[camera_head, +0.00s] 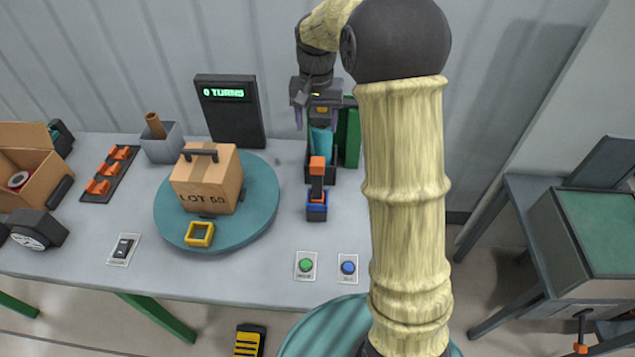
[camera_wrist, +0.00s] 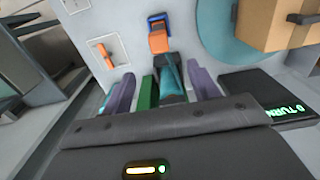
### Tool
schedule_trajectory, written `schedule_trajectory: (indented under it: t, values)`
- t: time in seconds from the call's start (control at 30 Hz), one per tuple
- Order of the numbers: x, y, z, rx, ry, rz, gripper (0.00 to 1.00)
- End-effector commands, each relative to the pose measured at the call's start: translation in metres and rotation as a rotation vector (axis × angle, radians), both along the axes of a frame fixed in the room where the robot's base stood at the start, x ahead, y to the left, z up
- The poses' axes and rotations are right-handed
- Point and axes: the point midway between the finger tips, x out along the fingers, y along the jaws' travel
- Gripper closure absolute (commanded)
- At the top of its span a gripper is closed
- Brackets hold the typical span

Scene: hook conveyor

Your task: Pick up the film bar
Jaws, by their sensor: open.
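A teal upright piece (camera_head: 321,140), which I take to be the film bar, stands in a dark holder (camera_head: 322,174) at the back of the table. My gripper (camera_head: 318,120) is just above it, pointing down, open and empty. In the wrist view the teal piece (camera_wrist: 172,72) shows between the two spread purple fingers (camera_wrist: 162,76), nearer the right one. Its lower end is in the dark holder. I cannot tell whether a finger touches it.
A green upright panel (camera_head: 349,138) stands close beside the holder. An orange and blue device (camera_head: 317,205) is in front of it. A turntable (camera_head: 258,205) carrying a carton (camera_head: 207,182) and a display (camera_head: 229,108) are to the left. Two buttons (camera_head: 306,264) (camera_head: 348,266) sit near the front edge.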

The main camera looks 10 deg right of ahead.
Motion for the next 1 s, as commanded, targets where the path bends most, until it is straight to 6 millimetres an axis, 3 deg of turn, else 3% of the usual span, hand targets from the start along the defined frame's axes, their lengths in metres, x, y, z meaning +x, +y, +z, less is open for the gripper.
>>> schedule_trajectory:
  t: [0.17, 0.7, 1.0]
  values:
    - [-0.001, 0.000, -0.020, 0.000, 0.006, 0.000, 0.40]
    - [-0.001, 0.000, -0.111, 0.000, 0.005, 0.000, 0.40]
    - [-0.001, 0.000, -0.121, 0.000, 0.001, 0.000, 0.40]
